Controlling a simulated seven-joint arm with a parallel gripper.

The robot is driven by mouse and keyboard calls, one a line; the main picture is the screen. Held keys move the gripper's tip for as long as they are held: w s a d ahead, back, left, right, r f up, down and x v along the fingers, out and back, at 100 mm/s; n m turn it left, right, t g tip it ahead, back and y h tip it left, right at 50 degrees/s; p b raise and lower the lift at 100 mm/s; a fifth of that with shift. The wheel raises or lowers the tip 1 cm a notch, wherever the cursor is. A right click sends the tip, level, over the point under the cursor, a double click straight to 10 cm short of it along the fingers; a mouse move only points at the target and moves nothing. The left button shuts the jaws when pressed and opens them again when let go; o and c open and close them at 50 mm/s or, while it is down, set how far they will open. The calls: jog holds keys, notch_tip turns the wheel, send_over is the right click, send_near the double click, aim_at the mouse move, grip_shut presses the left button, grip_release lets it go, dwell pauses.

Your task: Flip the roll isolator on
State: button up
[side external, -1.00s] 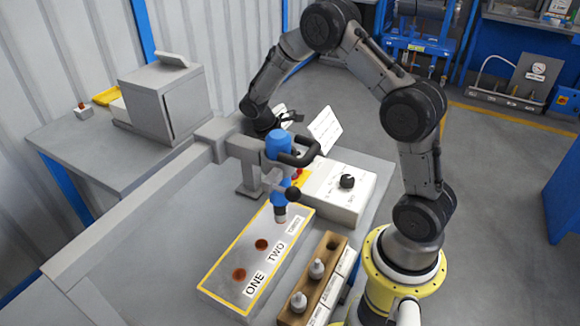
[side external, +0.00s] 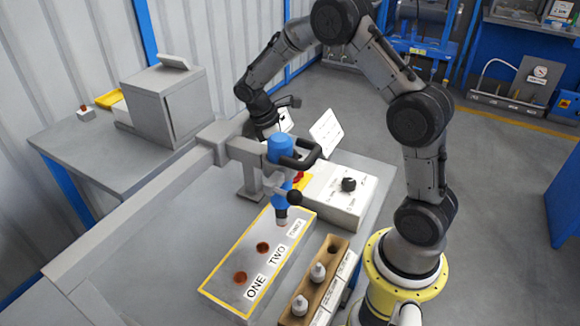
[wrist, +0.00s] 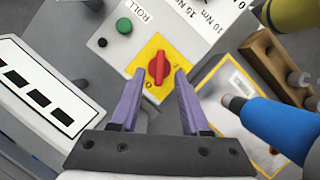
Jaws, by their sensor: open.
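The roll isolator is a red rotary handle (wrist: 159,67) on a yellow square plate (wrist: 144,57), on a light box marked ROLL. In the wrist view the handle stands nearly upright in the picture, with an O mark at lower left. It also shows as a small red spot in the side view (side external: 298,177), partly hidden by the blue tool. My gripper (wrist: 159,74) is open, its two purple fingers to the left and right of the handle in the picture. I cannot tell how far above it they are. In the side view the fingers are hidden behind the blue tool.
A blue tool (side external: 280,150) with a black handle hangs on a grey arm close to the isolator. A green button (wrist: 124,26) and a black knob (side external: 348,184) are on the same box. A yellow-edged plate (side external: 230,281) and a bottle rack (side external: 333,246) stand in front.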

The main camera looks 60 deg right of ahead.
aim_at(294, 172)
jog(key=shift+r, duration=2.5)
jog(key=f, duration=0.5)
jog(key=s+f, duration=0.1)
jog(key=f, duration=0.2)
jog(key=shift+d+f, duration=0.15)
jog(key=shift+d, duration=0.2)
jog(key=shift+x, duration=0.8)
grip_shut()
jog(key=shift+w, duration=0.1)
